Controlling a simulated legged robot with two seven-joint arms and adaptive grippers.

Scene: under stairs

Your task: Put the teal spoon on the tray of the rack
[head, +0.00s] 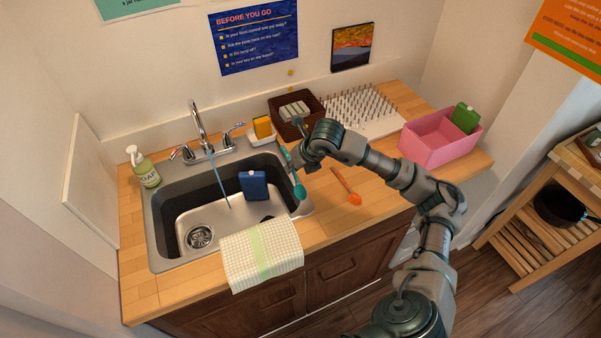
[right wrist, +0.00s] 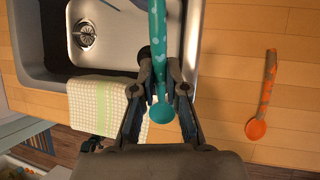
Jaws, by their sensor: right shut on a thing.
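The teal spoon (head: 299,191) is in my right gripper (head: 291,160), over the right rim of the sink. In the right wrist view the shut fingers (right wrist: 159,68) hold the handle of the spoon (right wrist: 161,112), with its bowl end towards the wrist. The spoon seems to be above the counter and sink edge. The white rack (head: 384,128) with rows of upright pegs stands at the back of the counter, right of and behind the gripper. The flat white base around its pegs is partly bare. My left gripper is not in view.
An orange spoon (head: 346,187) lies on the counter right of the sink. A pink bin (head: 433,147) with a green item stands at the right. A dark basket (head: 285,126) is beside the rack. The sink (head: 160,222) holds a blue item, and a towel (head: 261,254) hangs over its front.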

